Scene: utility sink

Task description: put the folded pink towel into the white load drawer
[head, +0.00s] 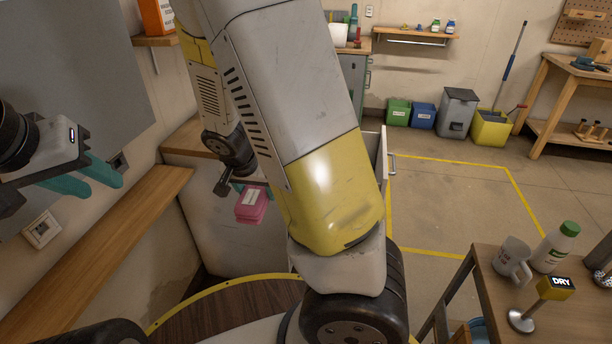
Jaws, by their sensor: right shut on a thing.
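The folded pink towel (250,206) with a pale label hangs in my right gripper (243,187), which is shut on its upper part. The big grey and yellow links of my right arm cross the middle of the head view and hide what lies just right of the towel. A white panel with a handle (383,155), seemingly the edge of the white load drawer, shows right of my arm; its inside is hidden. My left gripper (96,182) is at the far left, its teal fingers apart and empty.
A wooden ledge (95,255) runs along the left wall. Bins (459,112) stand at the back; the floor between is clear.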

